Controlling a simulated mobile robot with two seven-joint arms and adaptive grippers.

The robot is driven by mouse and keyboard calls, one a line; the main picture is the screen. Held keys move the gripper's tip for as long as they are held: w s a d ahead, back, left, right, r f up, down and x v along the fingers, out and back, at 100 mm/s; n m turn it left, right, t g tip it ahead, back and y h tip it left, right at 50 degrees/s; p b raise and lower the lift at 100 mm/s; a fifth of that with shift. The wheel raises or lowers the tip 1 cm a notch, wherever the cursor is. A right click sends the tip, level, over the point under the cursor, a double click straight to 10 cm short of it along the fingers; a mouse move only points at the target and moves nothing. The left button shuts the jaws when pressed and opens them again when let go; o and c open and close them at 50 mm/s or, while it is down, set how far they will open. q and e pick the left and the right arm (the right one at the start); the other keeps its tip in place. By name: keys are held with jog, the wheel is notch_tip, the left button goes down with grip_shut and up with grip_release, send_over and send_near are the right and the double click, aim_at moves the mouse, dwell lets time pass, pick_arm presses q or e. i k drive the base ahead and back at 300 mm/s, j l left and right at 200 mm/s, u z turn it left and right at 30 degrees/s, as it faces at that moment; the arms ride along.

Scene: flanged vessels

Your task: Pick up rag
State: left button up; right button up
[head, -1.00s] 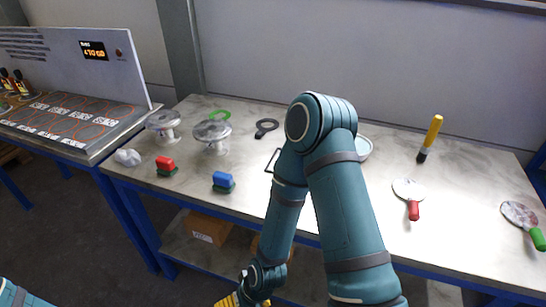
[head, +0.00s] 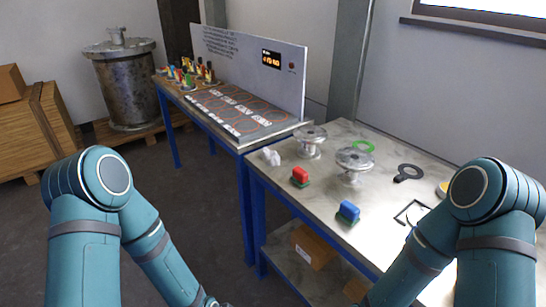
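A small crumpled white-grey rag (head: 271,156) lies on the near left corner of the metal-topped table (head: 284,184). My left arm stands at the left of the head view and my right arm at the right, over the table's right part. Both arms reach down out of the bottom of the picture. Neither gripper shows, so neither is seen at the rag.
A marked panel bench (head: 238,112) adjoins at left. Open floor lies in front.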

aim_at(271, 158)
jog(key=z, duration=1.1)
jog(key=u, duration=1.25)
jog(key=i+j, duration=0.45)
jog(key=z, duration=0.05)
